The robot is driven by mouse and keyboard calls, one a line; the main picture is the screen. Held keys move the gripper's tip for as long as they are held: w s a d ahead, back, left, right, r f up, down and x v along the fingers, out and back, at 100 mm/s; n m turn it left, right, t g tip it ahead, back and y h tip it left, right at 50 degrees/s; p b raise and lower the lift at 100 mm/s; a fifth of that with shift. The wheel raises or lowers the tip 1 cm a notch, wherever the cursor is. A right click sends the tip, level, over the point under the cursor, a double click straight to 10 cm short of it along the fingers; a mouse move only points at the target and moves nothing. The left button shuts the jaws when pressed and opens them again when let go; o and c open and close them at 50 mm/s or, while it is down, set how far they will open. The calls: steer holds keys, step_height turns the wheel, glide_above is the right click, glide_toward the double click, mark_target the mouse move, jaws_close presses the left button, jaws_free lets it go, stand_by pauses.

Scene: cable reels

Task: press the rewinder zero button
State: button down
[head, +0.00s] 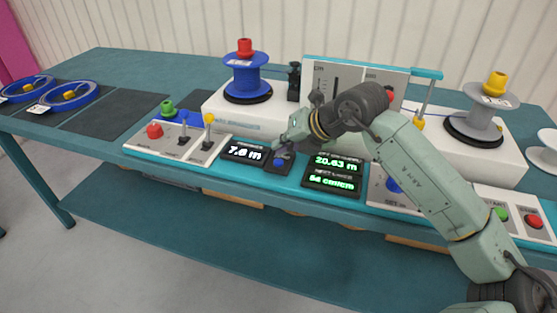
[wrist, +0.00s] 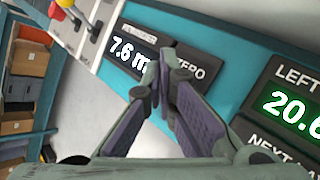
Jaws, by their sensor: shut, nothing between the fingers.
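The rewinder zero button (head: 279,162) is a small blue button on a dark plate, right of the white-digit display (head: 243,152) reading 7.6 m. My gripper (head: 281,150) is shut and empty, its tips just over that plate in the head view. In the wrist view the shut fingertips (wrist: 162,72) are in front of the dark plate (wrist: 196,70) marked ZERO and hide the button. The 7.6 m display (wrist: 128,52) is just left of them. I cannot tell whether the tips touch the button.
Green-digit displays (head: 333,172) stand to the right of the zero plate. A grey panel (head: 180,143) with a red button and levers lies to the left. A blue reel (head: 247,80) and a grey reel (head: 480,122) stand on white bases behind.

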mark_target(281, 159)
steer(key=shift+f, duration=0.15)
steer(key=shift+f+b, duration=0.3)
steer(key=shift+b, duration=0.5)
steer(key=shift+f+b, duration=0.45)
steer(key=shift+b, duration=0.15)
stand_by(0.4)
steer(key=shift+r, duration=0.9)
steer(key=shift+r, duration=0.1)
steer(key=shift+r+p, duration=1.25)
steer(key=shift+r, duration=1.2)
